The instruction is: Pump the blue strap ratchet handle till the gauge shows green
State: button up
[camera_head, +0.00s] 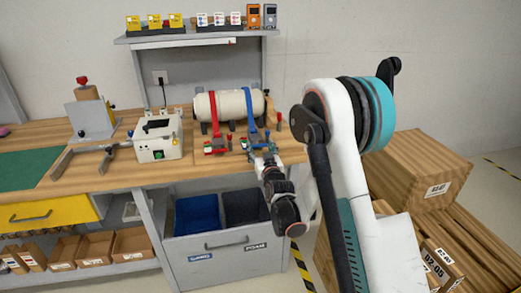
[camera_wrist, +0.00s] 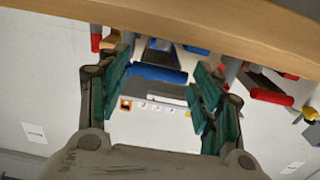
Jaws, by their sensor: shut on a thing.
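A pale cylinder (camera_head: 231,106) lies on the wooden bench with a blue strap (camera_head: 249,104) and a red strap (camera_head: 214,108) around it. The blue strap ratchet (camera_head: 259,143) sits in front of the cylinder. My gripper (camera_head: 262,155) reaches it from the front and partly hides it. I cannot make out a gauge reading.
A red ratchet (camera_head: 214,147) sits just left of the blue one. A white box (camera_head: 157,141) with a green button stands further left. A shelf (camera_head: 197,38) with small cards and devices hangs above. Wooden crates (camera_head: 417,172) stand at right.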

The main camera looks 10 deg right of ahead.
aim_at(257, 140)
jog(key=shift+r+g+p, duration=0.5)
jog(key=shift+r+p, duration=0.4)
jog(key=shift+p, duration=0.1)
jog(key=r+g+p, duration=0.1)
jog(key=p, duration=0.1)
jog(key=w+r+g+p, duration=0.1)
jog(key=r+p, duration=0.1)
jog(key=r+g+p, duration=0.2)
jog(key=p, duration=0.1)
jog(key=shift+w+r, duration=0.15)
jog(key=shift+w, duration=0.1)
jog(key=w+r+g+p, duration=0.2)
jog(key=p, duration=0.1)
jog(key=w+r+g+p, duration=0.2)
jog(key=g+p, duration=0.1)
jog(key=shift+r, duration=0.25)
jog(key=shift+w+r+g+p, duration=0.35)
jog(key=shift+w+g+p, duration=0.15)
jog(key=shift+w+p, duration=0.15)
jog(key=shift+w+r, duration=0.3)
jog(key=shift+w, duration=0.5)
jog(key=o, duration=1.6)
jog(key=shift+c, duration=0.2)
